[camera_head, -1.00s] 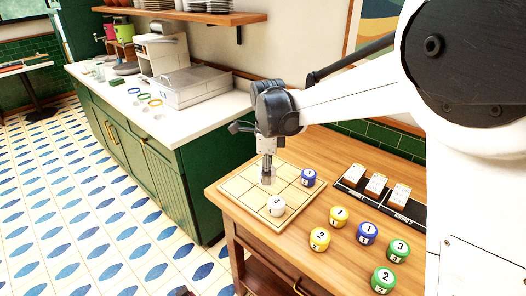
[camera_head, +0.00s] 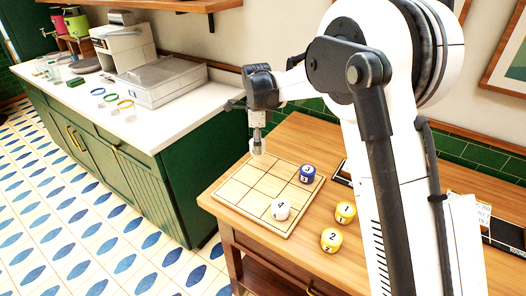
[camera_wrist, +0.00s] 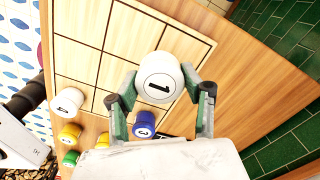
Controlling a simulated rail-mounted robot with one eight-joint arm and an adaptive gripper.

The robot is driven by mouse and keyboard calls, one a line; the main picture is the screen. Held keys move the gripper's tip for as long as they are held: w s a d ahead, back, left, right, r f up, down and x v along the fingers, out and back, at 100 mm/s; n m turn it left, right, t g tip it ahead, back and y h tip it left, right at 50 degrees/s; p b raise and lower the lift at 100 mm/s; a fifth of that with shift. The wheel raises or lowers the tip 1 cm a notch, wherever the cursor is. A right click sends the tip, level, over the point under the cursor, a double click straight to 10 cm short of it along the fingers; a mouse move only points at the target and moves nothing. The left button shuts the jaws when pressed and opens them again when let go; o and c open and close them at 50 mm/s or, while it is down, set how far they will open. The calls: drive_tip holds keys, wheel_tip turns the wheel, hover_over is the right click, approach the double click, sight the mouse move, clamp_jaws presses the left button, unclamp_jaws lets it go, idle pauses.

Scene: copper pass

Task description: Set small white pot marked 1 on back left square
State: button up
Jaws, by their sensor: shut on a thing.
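The small white pot marked 1 (camera_wrist: 160,77) is held between the two fingers of my gripper (camera_wrist: 163,98), its number facing the wrist camera. In the head view my gripper (camera_head: 258,135) holds the white pot (camera_head: 258,147) upright at the far corner of the light wooden grid board (camera_head: 236,194). The pot seems a little above the board; the exact gap cannot be told. The board also shows in the wrist view (camera_wrist: 88,62), behind the pot. A white pot marked 4 (camera_head: 281,209) stands at the board's near side, and a blue pot marked 3 (camera_head: 307,173) at its right side.
Yellow pots marked 1 (camera_head: 345,212) and 2 (camera_head: 331,239) stand on the wooden table (camera_head: 300,262) right of the board. My arm hides much of the table's right side. A green counter (camera_head: 175,190) stands to the left, across a gap.

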drive_tip(key=w+d+f, duration=0.2)
drive_tip(key=w, duration=0.1)
drive_tip(key=shift+w+f, duration=0.1)
drive_tip(key=shift+f, duration=0.05)
drive_tip(key=shift+f+p, duration=0.4)
drive_tip(key=shift+f, duration=1.6)
drive_tip(key=shift+f, duration=0.1)
drive_tip(key=shift+f, duration=0.1)
drive_tip(key=o, duration=1.3)
drive_tip(key=shift+c, duration=0.2)
drive_tip(key=shift+r, duration=0.2)
